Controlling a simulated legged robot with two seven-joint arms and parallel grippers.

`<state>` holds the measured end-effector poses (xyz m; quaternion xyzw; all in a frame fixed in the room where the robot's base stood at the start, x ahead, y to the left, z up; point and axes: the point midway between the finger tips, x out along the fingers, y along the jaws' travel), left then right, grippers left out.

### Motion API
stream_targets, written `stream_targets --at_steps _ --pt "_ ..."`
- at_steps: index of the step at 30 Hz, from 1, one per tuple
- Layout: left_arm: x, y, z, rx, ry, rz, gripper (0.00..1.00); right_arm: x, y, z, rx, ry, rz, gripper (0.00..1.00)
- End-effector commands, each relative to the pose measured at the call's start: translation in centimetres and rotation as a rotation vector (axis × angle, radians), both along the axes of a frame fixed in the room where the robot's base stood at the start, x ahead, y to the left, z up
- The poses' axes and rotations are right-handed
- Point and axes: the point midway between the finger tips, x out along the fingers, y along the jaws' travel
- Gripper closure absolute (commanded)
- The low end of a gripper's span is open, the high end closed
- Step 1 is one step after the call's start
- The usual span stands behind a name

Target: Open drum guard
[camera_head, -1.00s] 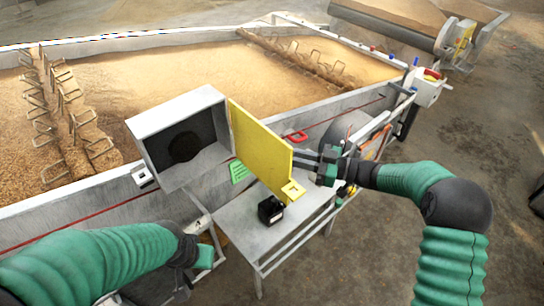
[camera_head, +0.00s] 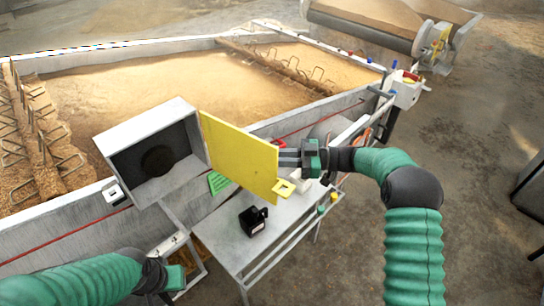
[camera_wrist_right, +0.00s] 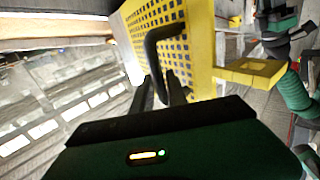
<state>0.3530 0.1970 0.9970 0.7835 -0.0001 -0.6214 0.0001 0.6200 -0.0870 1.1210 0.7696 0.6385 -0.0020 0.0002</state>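The drum guard is a yellow panel (camera_head: 240,155) hinged at the right side of a grey box (camera_head: 150,112). It stands swung out, and the box's dark round opening (camera_head: 158,161) is exposed. In the right wrist view the guard (camera_wrist_right: 200,75) is a yellow grid with a black handle (camera_wrist_right: 152,50). My right gripper (camera_head: 284,157) is at the guard's outer side, its fingers (camera_wrist_right: 163,90) closed around the handle's lower part. The head view hides the handle behind the panel. My left gripper (camera_head: 178,280) is low at the left, away from the guard; its fingers are unclear.
A grey table (camera_head: 230,241) below the guard carries a black container (camera_head: 253,221). A long grain trough (camera_head: 150,85) with spiked shafts runs behind. A control box (camera_head: 405,91) stands at the trough's right end.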

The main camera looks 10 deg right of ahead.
Motion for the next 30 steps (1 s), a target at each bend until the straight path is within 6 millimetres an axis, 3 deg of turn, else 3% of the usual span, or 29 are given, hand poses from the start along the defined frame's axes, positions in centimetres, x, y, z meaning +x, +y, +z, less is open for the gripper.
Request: stream_targets --at_steps 4,12,16,30 --pt "0.0 0.0 0.0 0.000 0.000 0.000 0.68 0.0 0.0 0.0 0.001 0.000 0.000 0.64" --pt "0.0 0.0 0.0 0.000 0.000 0.000 0.68 0.0 0.0 0.1 0.002 -0.001 0.000 0.64" --pt "0.0 0.0 -0.4 0.000 0.000 0.000 0.68 -0.1 -1.2 -0.1 0.001 -0.003 -0.002 0.64" --pt "0.0 0.0 -2.7 0.000 0.000 0.000 0.68 -2.4 -13.7 -0.3 0.001 -0.001 -0.003 0.64"
